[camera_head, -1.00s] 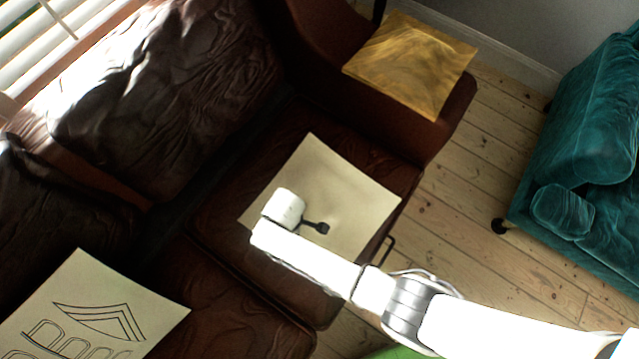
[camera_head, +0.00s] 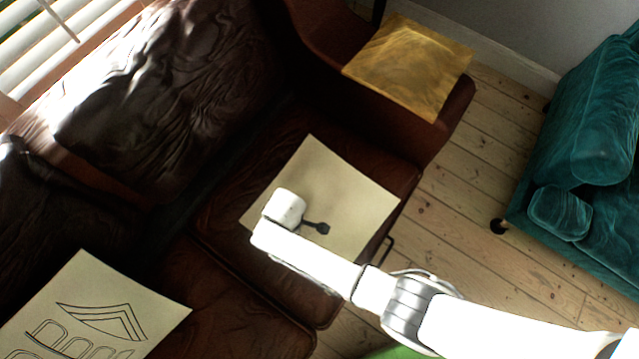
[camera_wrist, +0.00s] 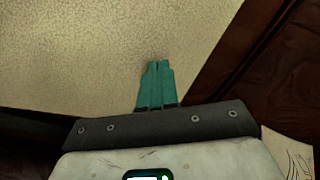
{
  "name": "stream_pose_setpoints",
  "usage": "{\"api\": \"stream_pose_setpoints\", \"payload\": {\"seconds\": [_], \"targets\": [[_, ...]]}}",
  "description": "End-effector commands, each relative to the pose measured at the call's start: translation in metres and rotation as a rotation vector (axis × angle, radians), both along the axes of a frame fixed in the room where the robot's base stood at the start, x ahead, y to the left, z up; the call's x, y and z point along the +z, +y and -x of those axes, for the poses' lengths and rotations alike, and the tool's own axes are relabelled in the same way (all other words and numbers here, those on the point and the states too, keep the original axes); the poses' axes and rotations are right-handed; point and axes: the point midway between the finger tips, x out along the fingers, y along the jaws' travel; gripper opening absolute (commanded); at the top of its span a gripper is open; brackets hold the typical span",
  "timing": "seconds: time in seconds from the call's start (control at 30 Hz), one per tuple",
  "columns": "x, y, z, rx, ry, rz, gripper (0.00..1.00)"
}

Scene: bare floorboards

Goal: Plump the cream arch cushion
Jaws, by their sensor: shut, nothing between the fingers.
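A cream cushion with dark arch line drawings (camera_head: 95,310) lies on the brown leather sofa at the lower left of the head view. A corner with dark lines also shows at the lower right of the wrist view (camera_wrist: 290,152). A plain cream cushion (camera_head: 315,170) lies on the sofa seat at the middle. My gripper (camera_head: 325,229) is over this plain cushion, its fingertips at or close to the surface; contact is unclear. In the wrist view my teal fingers (camera_wrist: 157,66) are together and empty, with the plain cushion (camera_wrist: 80,50) filling most of the background.
The brown sofa (camera_head: 240,285) has a bulky dark back cushion (camera_head: 150,110). A yellow cushion (camera_head: 410,65) lies on its armrest. A teal armchair or sofa (camera_head: 590,130) stands at the right. Bare floorboards (camera_head: 470,190) lie between them.

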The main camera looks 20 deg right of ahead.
Motion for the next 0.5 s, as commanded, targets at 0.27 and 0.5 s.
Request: {"api": "stream_pose_setpoints", "payload": {"seconds": [0.27, 0.5], "targets": [[0.044, 0.001, -0.001, 0.001, -0.003, -0.002, 0.00], [0.075, 0.001, -0.001, 0.001, -0.003, -0.002, 0.00]]}}
